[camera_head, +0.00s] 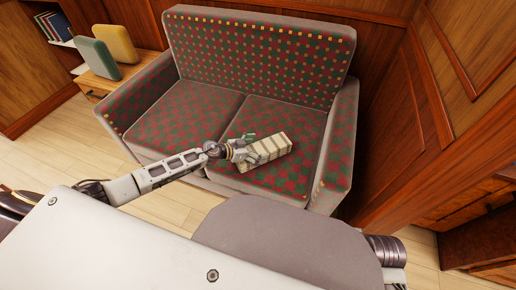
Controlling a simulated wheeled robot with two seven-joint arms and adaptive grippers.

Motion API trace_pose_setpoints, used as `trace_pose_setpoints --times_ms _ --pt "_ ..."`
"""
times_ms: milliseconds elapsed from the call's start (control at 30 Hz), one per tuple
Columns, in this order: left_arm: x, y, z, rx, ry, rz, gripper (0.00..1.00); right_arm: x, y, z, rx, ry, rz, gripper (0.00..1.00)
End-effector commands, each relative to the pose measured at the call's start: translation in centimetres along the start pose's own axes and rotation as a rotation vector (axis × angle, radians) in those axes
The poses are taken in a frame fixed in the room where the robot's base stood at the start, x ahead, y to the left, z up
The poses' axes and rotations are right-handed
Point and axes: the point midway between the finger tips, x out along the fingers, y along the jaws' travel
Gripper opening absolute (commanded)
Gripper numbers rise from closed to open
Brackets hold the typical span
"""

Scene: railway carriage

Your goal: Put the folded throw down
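The folded throw (272,148) is a cream, striped block over the right seat cushion of the sofa (262,54). It lies flat, or very close to the cushion; a small gap cannot be made out. My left gripper (248,149) reaches in from the left and is at the throw's left end. Its fingers look spread around that end, but whether they press on it cannot be told. My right gripper is not in view.
The sofa has red and green checked upholstery and raised arms on both sides. The left seat cushion (182,118) is bare. A wooden side unit (97,87) with a green cushion (97,59) and a yellow cushion (114,43) stands left. Wood panelling closes in the right.

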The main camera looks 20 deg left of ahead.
Motion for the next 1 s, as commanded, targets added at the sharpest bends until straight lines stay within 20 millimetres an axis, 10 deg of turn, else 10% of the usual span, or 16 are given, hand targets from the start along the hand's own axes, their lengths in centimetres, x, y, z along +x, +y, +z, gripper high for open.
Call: trace_pose_setpoints --times_ms 1000 --pt "-5.2 0.0 0.2 -0.001 -0.003 0.000 1.00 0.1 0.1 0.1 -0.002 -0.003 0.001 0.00"
